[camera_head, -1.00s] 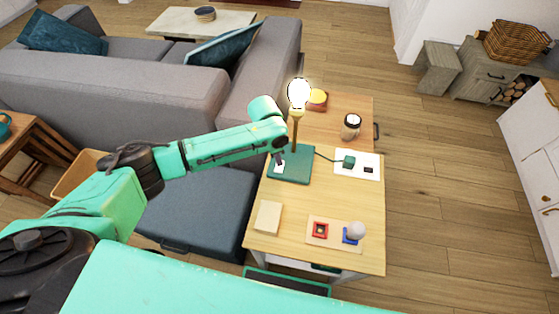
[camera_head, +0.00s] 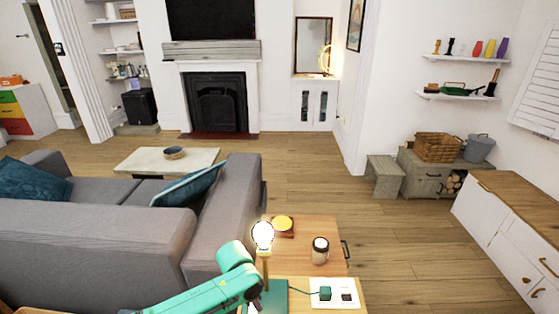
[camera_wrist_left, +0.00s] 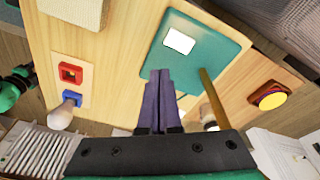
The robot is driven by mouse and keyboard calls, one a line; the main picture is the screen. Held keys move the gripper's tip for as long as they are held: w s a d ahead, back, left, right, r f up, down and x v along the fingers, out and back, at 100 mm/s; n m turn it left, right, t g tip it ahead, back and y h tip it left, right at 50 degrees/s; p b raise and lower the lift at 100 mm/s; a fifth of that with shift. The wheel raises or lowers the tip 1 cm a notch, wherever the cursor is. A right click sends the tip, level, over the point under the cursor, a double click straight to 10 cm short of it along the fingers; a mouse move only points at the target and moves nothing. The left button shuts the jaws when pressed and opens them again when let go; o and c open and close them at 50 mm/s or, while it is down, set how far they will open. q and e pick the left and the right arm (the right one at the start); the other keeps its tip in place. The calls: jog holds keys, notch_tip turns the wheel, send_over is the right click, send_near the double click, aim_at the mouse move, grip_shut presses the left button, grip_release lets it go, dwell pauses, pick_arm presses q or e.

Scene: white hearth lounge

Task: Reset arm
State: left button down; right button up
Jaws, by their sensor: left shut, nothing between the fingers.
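My left arm comes in low in the head view, reaching over the wooden side table. In the left wrist view my left gripper (camera_wrist_left: 155,100) has its two dark fingers shut together with nothing between them, over the table beside the teal base (camera_wrist_left: 220,52). A white rectangle (camera_wrist_left: 180,41) lies on that base. A lamp stem (camera_wrist_left: 212,98) rises from it, and its lit bulb (camera_head: 263,236) shows beside my wrist in the head view.
A jar (camera_head: 320,249) and a yellow-topped thing (camera_head: 283,224) stand on the table, beyond the white plug board (camera_head: 333,293). A red square holder (camera_wrist_left: 70,73) and an unlit bulb (camera_wrist_left: 60,117) lie beside my gripper.

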pick_arm(q)
jog(key=s+d+r+n+t+h, duration=0.1)
jog(key=s+d+r+n+h, duration=0.15)
jog(key=s+d, duration=0.4)
jog(key=s+a+r+n+t+y, duration=0.15)
jog(key=s+a+n, duration=0.3)
jog(key=a, duration=0.65)
jog(key=s+a+n+y, duration=0.3)
jog(key=s+a, duration=0.3)
jog(key=a, duration=0.5)
jog(key=s+f+g, duration=0.1)
jog(key=s+f, duration=0.1)
jog(key=f, duration=1)
jog(key=s+f, duration=0.2)
jog(key=f, duration=1)
jog(key=s+a+f+g, duration=0.1)
jog(key=s+a+f, duration=0.1)
jog(key=s+f, duration=1)
jog(key=s, duration=0.3)
jog(key=shift+a+f, duration=0.15)
jog(key=shift+a, duration=0.05)
jog(key=shift+s, duration=0.1)
